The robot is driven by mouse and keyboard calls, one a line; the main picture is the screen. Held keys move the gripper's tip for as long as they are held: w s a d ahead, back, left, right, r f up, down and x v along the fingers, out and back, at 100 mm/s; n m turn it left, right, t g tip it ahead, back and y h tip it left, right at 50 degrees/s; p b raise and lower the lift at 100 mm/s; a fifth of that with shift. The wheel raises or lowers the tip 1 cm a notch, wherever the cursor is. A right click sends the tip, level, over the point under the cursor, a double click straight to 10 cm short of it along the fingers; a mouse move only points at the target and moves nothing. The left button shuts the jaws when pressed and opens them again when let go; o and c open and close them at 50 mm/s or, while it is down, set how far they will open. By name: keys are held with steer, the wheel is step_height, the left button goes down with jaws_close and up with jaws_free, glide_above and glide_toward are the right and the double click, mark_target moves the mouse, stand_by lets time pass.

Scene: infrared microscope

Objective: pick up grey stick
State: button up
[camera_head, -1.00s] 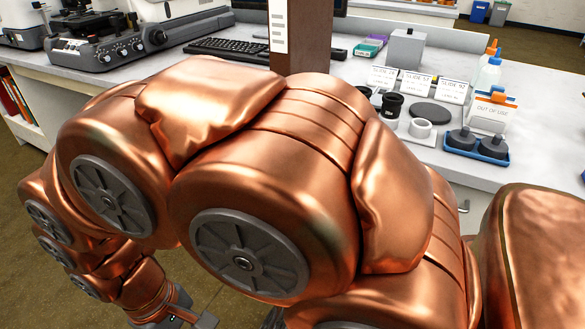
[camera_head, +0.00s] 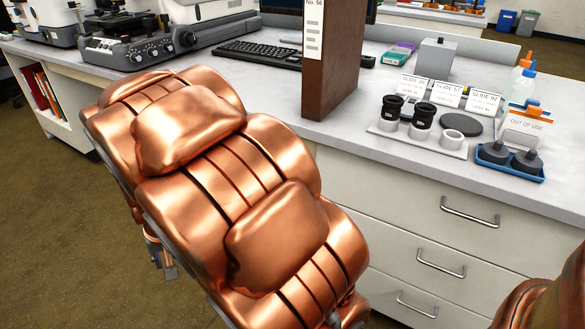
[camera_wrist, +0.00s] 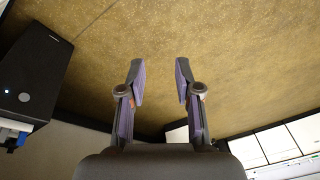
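I cannot make out a grey stick for certain in either view. My gripper (camera_wrist: 159,70) is open in the wrist view, with nothing between its two fingers and brown floor behind them. In the head view my copper arm crosses the left and middle of the picture, and the gripper end is mostly hidden behind it. A grey box (camera_head: 435,62) with a small stub on top stands at the back of the bench.
The white bench (camera_head: 350,110) holds a brown binder (camera_head: 330,60), a keyboard (camera_head: 258,54), a white eyepiece holder (camera_head: 440,143) and a blue tray (camera_head: 512,172). Drawers (camera_head: 450,225) face the front. A black case (camera_wrist: 35,75) is at the left in the wrist view.

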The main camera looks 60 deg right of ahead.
steer(key=w+d+f+m+t+h, duration=0.1)
steer(key=w+d+f+m+h, duration=0.2)
steer(key=d, duration=0.5)
steer(key=w+d+f+m+t+h, duration=0.1)
steer(key=w+d+h, duration=0.1)
steer(key=w+d, duration=0.55)
steer(key=w+d+f+m+t+h, duration=0.1)
steer(key=w+d+m+h, duration=0.15)
steer(key=d, duration=0.75)
steer(key=shift+s+d+f+m+g+h+b, duration=0.2)
steer(key=shift+s+d+m+g+h, duration=0.7)
steer(key=shift+s+d+h, duration=1.95)
steer(key=shift+s+d+f+m+g+h+b, duration=0.1)
steer(key=shift+s+d+f+m+g+h, duration=0.55)
steer(key=shift+d, duration=3.85)
steer(key=shift+s+d+r+m+g+h+b, duration=0.1)
steer(key=shift+s+d+m+g+h, duration=1.45)
steer(key=shift+s+d, duration=1.65)
steer(key=shift+n+t+h, duration=0.3)
steer(key=shift+n+t, duration=0.05)
steer(key=shift+t, duration=0.05)
steer(key=shift+w+d+f+b, duration=0.15)
steer(key=shift+d+b, duration=0.3)
steer(key=shift+d, duration=0.6)
steer(key=shift+w+d+r+b, duration=0.15)
steer(key=shift+d+b, duration=0.3)
steer(key=shift+d, duration=0.6)
steer(key=shift+w+d, duration=0.2)
steer(key=shift+d, duration=0.75)
